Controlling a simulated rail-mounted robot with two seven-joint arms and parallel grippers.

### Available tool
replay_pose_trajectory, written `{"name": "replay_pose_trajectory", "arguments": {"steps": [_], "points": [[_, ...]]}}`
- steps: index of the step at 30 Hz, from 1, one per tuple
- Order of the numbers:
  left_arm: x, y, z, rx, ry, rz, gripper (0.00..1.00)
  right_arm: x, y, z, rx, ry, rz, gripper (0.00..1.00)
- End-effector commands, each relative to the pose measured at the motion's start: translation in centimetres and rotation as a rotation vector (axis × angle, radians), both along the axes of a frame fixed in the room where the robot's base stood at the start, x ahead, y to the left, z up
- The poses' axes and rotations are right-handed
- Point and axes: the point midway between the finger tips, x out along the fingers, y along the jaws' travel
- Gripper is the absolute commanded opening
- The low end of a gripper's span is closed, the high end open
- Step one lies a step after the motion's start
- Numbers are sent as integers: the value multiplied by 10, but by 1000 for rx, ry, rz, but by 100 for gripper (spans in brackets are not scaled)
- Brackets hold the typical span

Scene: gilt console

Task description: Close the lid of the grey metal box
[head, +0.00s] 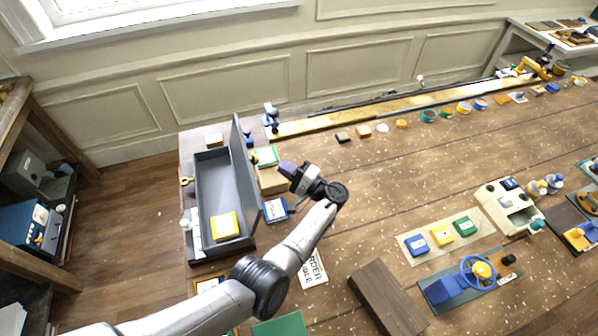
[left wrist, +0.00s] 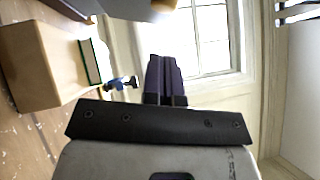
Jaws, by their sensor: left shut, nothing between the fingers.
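The grey metal box (head: 203,205) is long and stands at the left end of the table. Its lid (head: 243,175) is open and stands about upright along the box's right side. A yellow block (head: 227,226) lies inside the box at the near end. My left gripper (head: 285,167) is just right of the lid, apart from it as far as I can tell, with its dark purple fingers toward the lid. In the left wrist view the fingers (left wrist: 163,77) are together and hold nothing. My right gripper is not in view.
Right of the lid are a cardboard-brown box (head: 272,181), a green-and-white block (head: 266,156) and a blue-and-white block (head: 276,209). The brown box also shows in the left wrist view (left wrist: 42,65). A dark wooden block (head: 388,298) lies at the front. The middle of the table is mostly clear.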

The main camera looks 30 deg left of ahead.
Motion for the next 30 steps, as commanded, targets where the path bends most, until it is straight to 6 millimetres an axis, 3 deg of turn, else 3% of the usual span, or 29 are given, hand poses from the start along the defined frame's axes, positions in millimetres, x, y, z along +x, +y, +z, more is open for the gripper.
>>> {"name": "replay_pose_trajectory", "arguments": {"steps": [3, 12, 30], "points": [[-1, 20, 8, 0, 1, 1, 0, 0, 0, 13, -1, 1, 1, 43], [-21, 38, 15, -1, 0, 0, 0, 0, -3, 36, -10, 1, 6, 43], [-27, 44, 15, -1, -1, 1, 0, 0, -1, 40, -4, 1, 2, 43]]}}
